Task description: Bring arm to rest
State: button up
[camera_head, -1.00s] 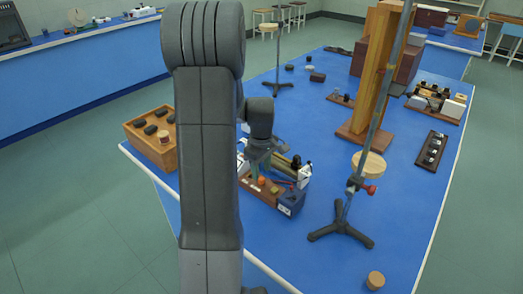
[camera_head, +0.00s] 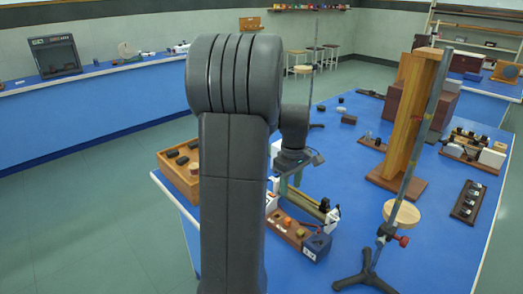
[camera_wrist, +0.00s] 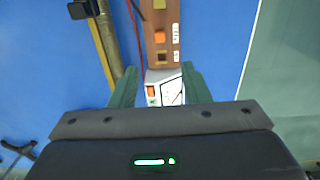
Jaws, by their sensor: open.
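My arm (camera_head: 232,200) stands up large in the middle of the head view and hides part of the bench behind it. My gripper (camera_head: 291,183) hangs from the wrist to the right of it, over the blue bench (camera_head: 345,185). In the wrist view my gripper (camera_wrist: 160,88) shows two green fingers spread apart. Between them in the picture lies the white and dark end block of a wooden board (camera_wrist: 161,45) with coloured parts. No object is seen held.
A wooden tray (camera_head: 181,183) with black pieces sits at the bench's left edge. A wooden post (camera_head: 410,115) and a metal stand (camera_head: 366,277) with a round wooden plate (camera_head: 401,213) stand to the right. Another blue counter (camera_head: 90,100) runs along the left, with open floor between.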

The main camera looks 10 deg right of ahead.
aim_at(288, 219)
notch_tip(288, 219, down, 14)
jog(key=shift+r, duration=0.2)
jog(key=shift+w+r+p, duration=0.1)
jog(key=shift+r+p, duration=0.5)
jog(key=shift+r, duration=0.3)
jog(key=shift+f, duration=0.15)
